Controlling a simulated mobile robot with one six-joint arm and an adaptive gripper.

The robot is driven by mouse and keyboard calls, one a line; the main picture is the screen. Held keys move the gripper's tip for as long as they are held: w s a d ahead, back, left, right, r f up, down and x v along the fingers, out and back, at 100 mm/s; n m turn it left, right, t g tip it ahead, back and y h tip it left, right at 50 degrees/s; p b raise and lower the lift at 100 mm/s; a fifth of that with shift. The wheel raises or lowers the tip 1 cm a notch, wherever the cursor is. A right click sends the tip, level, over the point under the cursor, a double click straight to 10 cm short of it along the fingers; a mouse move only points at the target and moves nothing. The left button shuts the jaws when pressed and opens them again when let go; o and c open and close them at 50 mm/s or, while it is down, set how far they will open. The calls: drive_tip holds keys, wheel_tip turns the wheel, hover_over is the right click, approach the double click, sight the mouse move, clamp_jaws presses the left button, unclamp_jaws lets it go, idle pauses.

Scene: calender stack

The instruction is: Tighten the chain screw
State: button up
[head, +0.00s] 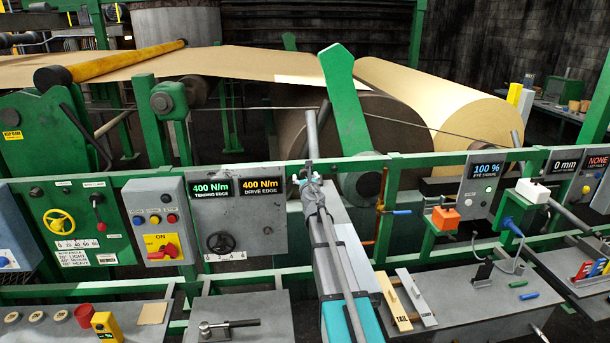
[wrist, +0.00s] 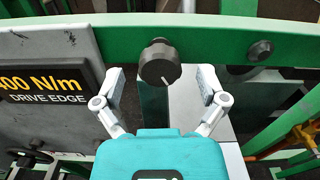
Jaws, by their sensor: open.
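A round dark knob (wrist: 158,65) with a white index line sits on the green rail in the wrist view. It may be the chain screw, but no readable label marks it. My gripper (wrist: 160,80) is open, with one light grey finger on each side of the knob and a visible gap to both. Nothing is held. In the head view my arm reaches toward the rail right of the tension panel, and I cannot make out the knob there.
The tension panel (head: 240,240) reads 400 N/m for both edges. A dark bolt (wrist: 260,48) stands on the rail right of the knob. A green lever (head: 345,105) rises behind the rail, before the large paper roll (head: 440,95). Several tools lie on the front benches.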

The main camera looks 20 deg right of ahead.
drive_tip(key=shift+x, duration=1.15)
drive_tip(key=c, duration=1.2)
drive_tip(key=shift+o, duration=0.2)
drive_tip(key=shift+m, duration=0.4)
